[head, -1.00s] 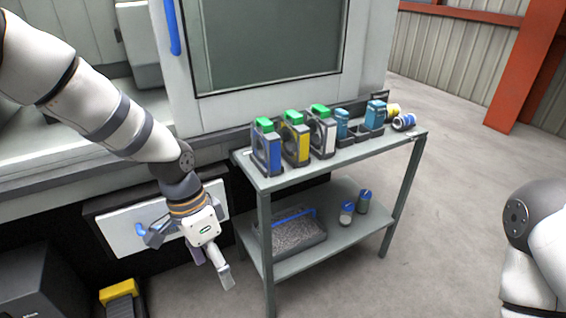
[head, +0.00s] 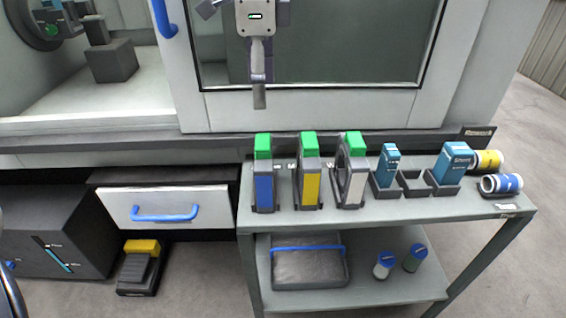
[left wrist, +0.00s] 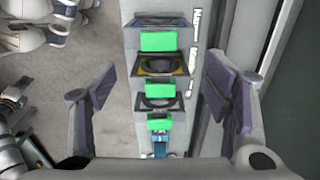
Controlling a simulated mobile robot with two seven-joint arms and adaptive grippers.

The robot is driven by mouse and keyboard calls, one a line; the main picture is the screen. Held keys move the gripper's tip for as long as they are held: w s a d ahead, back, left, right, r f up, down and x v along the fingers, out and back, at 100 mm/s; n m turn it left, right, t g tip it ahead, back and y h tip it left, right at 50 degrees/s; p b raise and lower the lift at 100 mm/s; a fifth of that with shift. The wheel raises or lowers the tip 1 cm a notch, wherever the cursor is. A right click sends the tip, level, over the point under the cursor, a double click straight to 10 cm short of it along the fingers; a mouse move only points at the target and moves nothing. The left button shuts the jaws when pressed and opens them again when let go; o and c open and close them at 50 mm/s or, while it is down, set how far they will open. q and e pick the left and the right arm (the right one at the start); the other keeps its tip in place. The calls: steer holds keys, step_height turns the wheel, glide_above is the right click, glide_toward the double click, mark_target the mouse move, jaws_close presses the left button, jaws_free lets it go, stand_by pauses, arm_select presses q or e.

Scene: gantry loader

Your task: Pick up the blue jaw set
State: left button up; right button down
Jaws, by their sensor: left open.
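The blue jaw set (head: 265,186) stands upright on the top shelf of the cart, leftmost of three jaw sets. It has a dark frame, a blue front panel and a green top. My left gripper (head: 259,100) hangs above and behind it in the head view, apart from it, with its fingers pointing down. In the left wrist view my left gripper (left wrist: 160,85) is open and empty, its two fingers wide apart on either side of the row. The blue jaw set (left wrist: 160,20) is at the top of that view. My right gripper is not seen.
The yellow jaw set (head: 309,186) and white jaw set (head: 353,186) stand close to its right. Teal boxes (head: 452,163) in dark holders and rolls lie farther right. The machine door (head: 310,112) rises behind the cart (head: 400,209). A drawer (head: 165,205) is at left.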

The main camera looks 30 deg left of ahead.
mark_target(263, 141)
arm_select(q)
step_height(263, 141, down, 11)
steer(key=shift+s+a+f, duration=0.1)
steer(key=shift+f, duration=0.05)
jaws_close()
